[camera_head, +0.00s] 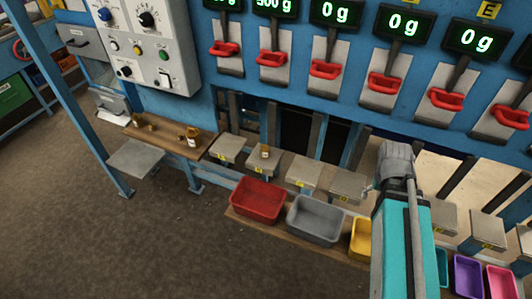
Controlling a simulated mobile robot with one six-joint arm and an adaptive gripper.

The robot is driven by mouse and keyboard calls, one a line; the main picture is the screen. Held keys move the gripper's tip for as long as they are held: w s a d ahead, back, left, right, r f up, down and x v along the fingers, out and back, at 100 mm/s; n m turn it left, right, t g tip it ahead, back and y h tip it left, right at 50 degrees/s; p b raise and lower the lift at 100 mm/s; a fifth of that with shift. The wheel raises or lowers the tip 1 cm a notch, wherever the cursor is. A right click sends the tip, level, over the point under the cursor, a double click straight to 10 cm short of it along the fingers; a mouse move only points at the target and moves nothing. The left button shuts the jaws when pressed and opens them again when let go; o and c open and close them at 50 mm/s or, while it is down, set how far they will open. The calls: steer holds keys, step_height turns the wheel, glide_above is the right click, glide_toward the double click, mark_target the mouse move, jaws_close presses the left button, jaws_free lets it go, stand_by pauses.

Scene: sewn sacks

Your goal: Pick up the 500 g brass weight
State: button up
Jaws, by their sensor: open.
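A small brass weight with a pale label (265,151) stands upright on the second scale platform from the left (262,164). The second display from the left (274,6) reads 500 g. Another brass weight with a pale label (193,136) stands near the right end of the wooden shelf (165,136); its marking is too small to read. Smaller brass pieces (137,120) stand at the shelf's left. My teal arm with its grey joint rises at the right, well to the right of both weights. I cannot make out my gripper's fingers.
A red bin (257,201), a grey bin (314,220) and a yellow bin (360,240) stand on a low board before the platforms. Red-handled levers (325,69) hang above. A blue post (75,100) stands left. The floor at front left is clear.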

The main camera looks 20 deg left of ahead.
steer(key=w+a+f+n+t+h+b, duration=0.1)
steer(key=w+a+n+b, duration=0.1)
steer(key=a+n, duration=0.3)
steer(key=w+a+f+n+t+h+b, duration=0.2)
steer(key=a+n, duration=0.3)
steer(key=a, duration=0.3)
steer(key=w+a+f+n+t+h+b, duration=0.1)
steer(key=w+a+f+n+t+b, duration=0.1)
steer(key=a, duration=0.5)
steer(key=shift+w+a+f+n+h+b, duration=0.1)
steer(key=shift+w+a+n+h+b, duration=0.1)
steer(key=shift+w+n+b, duration=0.4)
steer(key=shift+w+a+n+h+b, duration=0.1)
steer(key=shift+w+n+h+b, duration=0.1)
steer(key=shift+n+b, duration=0.7)
steer(key=a+n+t+b, duration=0.4)
steer(key=a+n, duration=0.4)
steer(key=a, duration=0.5)
steer(key=n+t+b, duration=0.3)
steer(key=n, duration=0.4)
glide_toward(262, 153)
steer(key=shift+s+a+r+y, duration=0.1)
steer(key=shift+s+r+y, duration=0.1)
steer(key=shift+s, duration=0.3)
steer(key=shift+s+a+r+y, duration=0.1)
steer(key=shift+s+r+y, duration=0.1)
steer(key=shift+s, duration=0.25)
steer(key=shift+d+f, duration=0.1)
